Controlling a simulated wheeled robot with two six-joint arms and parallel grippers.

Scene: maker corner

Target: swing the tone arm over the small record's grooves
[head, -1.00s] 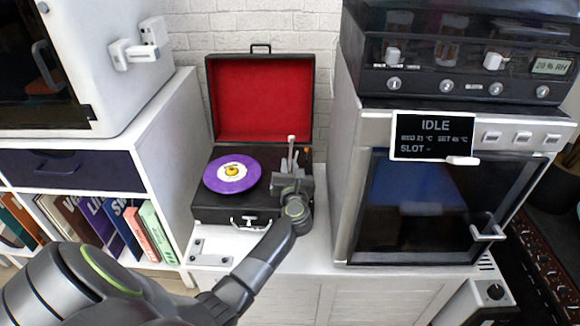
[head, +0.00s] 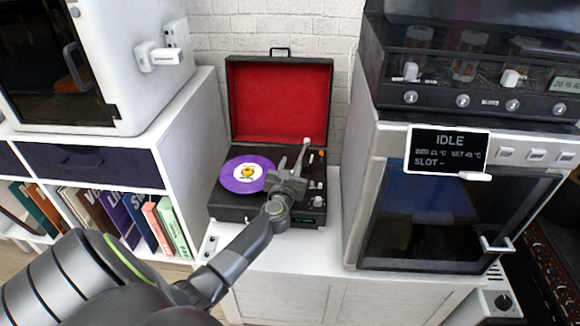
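A small purple record (head: 240,176) with a white label and a yellow centre lies on the open black record player (head: 237,208). The player's red-lined lid (head: 280,101) stands up behind it. The pale tone arm (head: 304,152) shows at the right of the record, slanting up and away behind my gripper; its head end is hidden. My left gripper (head: 284,178) is over the deck, beside the record's right edge and in front of the tone arm. Its fingers are too small and covered to tell whether they are open or hold the arm. My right gripper is out of view.
A dryer cabinet (head: 388,190) with an IDLE screen (head: 448,151) stands close on the right. A shelf with books (head: 135,215) and a white machine (head: 140,95) are on the left. Free white top (head: 300,256) lies in front of the player.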

